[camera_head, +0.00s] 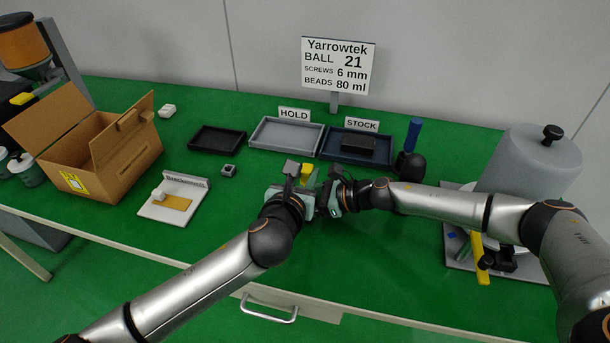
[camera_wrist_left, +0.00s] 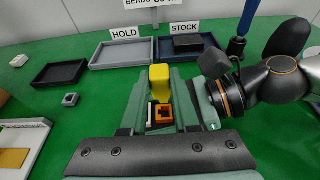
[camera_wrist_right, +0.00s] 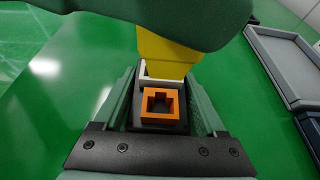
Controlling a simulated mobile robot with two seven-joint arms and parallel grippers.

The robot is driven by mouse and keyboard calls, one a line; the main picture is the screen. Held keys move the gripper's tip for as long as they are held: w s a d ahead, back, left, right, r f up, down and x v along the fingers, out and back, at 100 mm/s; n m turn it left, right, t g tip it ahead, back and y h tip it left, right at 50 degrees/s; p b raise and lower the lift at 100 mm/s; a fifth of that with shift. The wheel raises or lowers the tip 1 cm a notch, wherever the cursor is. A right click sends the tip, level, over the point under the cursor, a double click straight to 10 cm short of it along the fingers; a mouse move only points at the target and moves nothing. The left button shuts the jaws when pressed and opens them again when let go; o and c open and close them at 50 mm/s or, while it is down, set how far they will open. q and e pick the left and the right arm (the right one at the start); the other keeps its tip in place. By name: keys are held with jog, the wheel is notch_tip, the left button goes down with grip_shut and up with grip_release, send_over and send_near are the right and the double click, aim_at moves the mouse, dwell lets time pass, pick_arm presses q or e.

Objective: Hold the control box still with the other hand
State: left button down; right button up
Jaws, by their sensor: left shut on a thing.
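A small dark piece with a yellow part (camera_head: 307,172), an orange square socket (camera_wrist_left: 164,114) and a white edge lies between my two grippers; I take it to be the control box. My left gripper (camera_head: 298,187) is shut on it from the left. My right gripper (camera_head: 330,192) is at the right, its fingers on either side of the same piece. In the right wrist view the orange socket (camera_wrist_right: 160,106) sits between the fingers, with the yellow part (camera_wrist_right: 165,55) behind. Whether the right fingers touch it is unclear. The grippers hide most of it in the head view.
Behind are a black tray (camera_head: 198,148), the grey HOLD tray (camera_head: 270,146), and the blue STOCK tray (camera_head: 335,158) bearing a black box (camera_head: 366,148). A cardboard box (camera_head: 125,160) and white fixture (camera_head: 158,211) stand left. A grey drum (camera_head: 530,165) stands right.

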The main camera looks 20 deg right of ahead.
aim_at(307, 177)
jog(key=o, duration=0.4)
jog(key=shift+c, duration=0.2)
jog(key=shift+d, duration=0.1)
jog(key=v, duration=1.1)
jog(key=shift+s+d, duration=0.2)
jog(key=shift+s+d+r, duration=0.1)
jog(key=shift+d+r, duration=0.05)
jog(key=shift+r, duration=0.25)
notch_tip(307, 177, up, 5)
jog(key=p, duration=0.5)
jog(key=shift+f, duration=0.15)
